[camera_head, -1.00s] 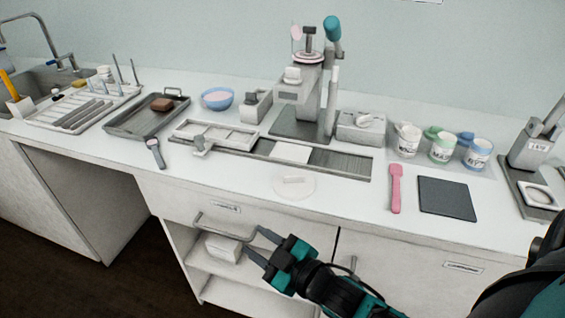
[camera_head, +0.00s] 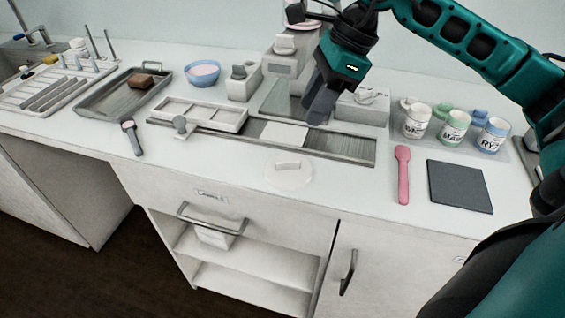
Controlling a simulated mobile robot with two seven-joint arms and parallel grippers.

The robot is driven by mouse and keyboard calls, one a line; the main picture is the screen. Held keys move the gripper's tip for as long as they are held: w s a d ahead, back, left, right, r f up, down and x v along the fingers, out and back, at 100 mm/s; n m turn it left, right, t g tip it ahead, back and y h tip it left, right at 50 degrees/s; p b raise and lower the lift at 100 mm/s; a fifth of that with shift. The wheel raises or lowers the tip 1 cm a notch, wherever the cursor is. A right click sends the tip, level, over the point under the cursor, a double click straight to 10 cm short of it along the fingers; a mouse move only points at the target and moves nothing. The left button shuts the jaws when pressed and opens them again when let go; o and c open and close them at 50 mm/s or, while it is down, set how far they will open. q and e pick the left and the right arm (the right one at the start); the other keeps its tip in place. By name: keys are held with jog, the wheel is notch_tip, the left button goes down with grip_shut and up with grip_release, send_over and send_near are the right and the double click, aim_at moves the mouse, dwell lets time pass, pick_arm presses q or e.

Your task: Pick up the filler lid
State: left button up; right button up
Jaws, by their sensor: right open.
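A round white lid (camera_head: 289,178) with a small raised block handle lies flat near the counter's front edge, apart from other things. I take it to be the filler lid. My right gripper (camera_head: 317,108) hangs fingers-down above the counter, behind the lid and a little to its right in the picture. It is open with nothing seen between its fingers. My right arm comes in from the right and hides part of the filling machine (camera_head: 283,66). My left gripper is out of view.
A long metal track (camera_head: 345,147) with a white frame tray (camera_head: 208,114) runs behind the lid. A pink spatula (camera_head: 403,175), a dark mat (camera_head: 460,186) and labelled cups (camera_head: 453,127) stand to the right. Counter around the lid is clear. A drawer handle (camera_head: 212,220) sticks out below.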

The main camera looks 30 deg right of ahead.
send_over(288, 161)
jog(key=d, duration=0.2)
jog(key=f, duration=0.6)
jog(key=shift+s+a+f, duration=0.1)
jog(key=shift+s+f, duration=0.25)
jog(key=shift+s, duration=0.05)
jog(key=x, duration=0.5)
jog(key=shift+s+d+f, duration=0.2)
grip_shut()
